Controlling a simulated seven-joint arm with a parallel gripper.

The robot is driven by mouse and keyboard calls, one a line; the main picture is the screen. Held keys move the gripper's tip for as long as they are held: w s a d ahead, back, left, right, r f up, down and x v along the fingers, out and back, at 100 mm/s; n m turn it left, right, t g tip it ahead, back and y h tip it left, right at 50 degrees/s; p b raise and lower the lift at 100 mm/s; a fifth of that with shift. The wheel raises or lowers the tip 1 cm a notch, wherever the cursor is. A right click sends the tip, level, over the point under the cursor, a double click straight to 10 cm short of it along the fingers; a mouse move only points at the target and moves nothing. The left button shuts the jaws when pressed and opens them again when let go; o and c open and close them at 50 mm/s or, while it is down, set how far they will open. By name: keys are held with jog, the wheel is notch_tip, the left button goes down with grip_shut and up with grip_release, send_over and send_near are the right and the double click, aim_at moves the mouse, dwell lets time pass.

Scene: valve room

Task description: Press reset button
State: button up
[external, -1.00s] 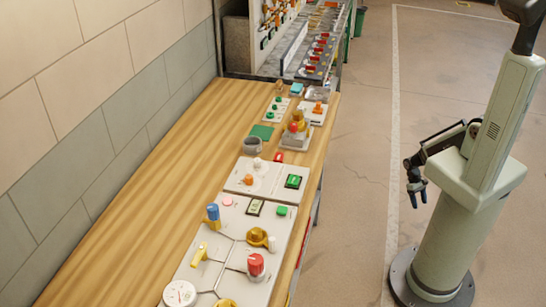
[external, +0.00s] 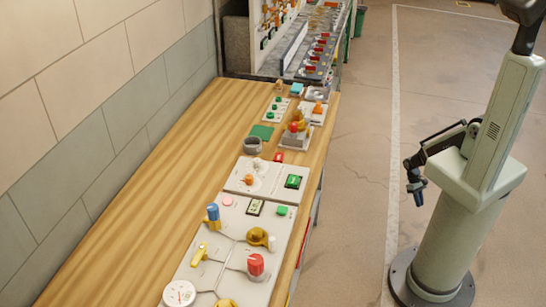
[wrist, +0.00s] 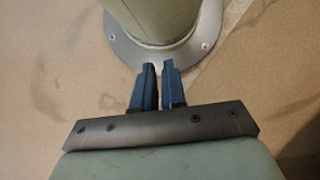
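My gripper (external: 416,188) hangs beside my base at the right, well away from the bench and touching nothing. In the wrist view its two blue fingers (wrist: 158,66) are close together with only a narrow gap and nothing between them. No reset label is readable, so I cannot tell which button is the reset button. Buttons on the bench panels include a pink round one (external: 228,202), a green one (external: 282,211) on the near panel, and a green one in a dark frame (external: 293,181) on the panel behind it.
The wooden bench (external: 130,210) runs along the wall. The near panel carries a red knob (external: 256,264), a blue-topped handle (external: 212,212), a yellow lever (external: 199,254) and a white gauge (external: 179,293). Open floor (external: 350,190) lies between the bench and my base.

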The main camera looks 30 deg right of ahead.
grip_shut()
dwell(1.0)
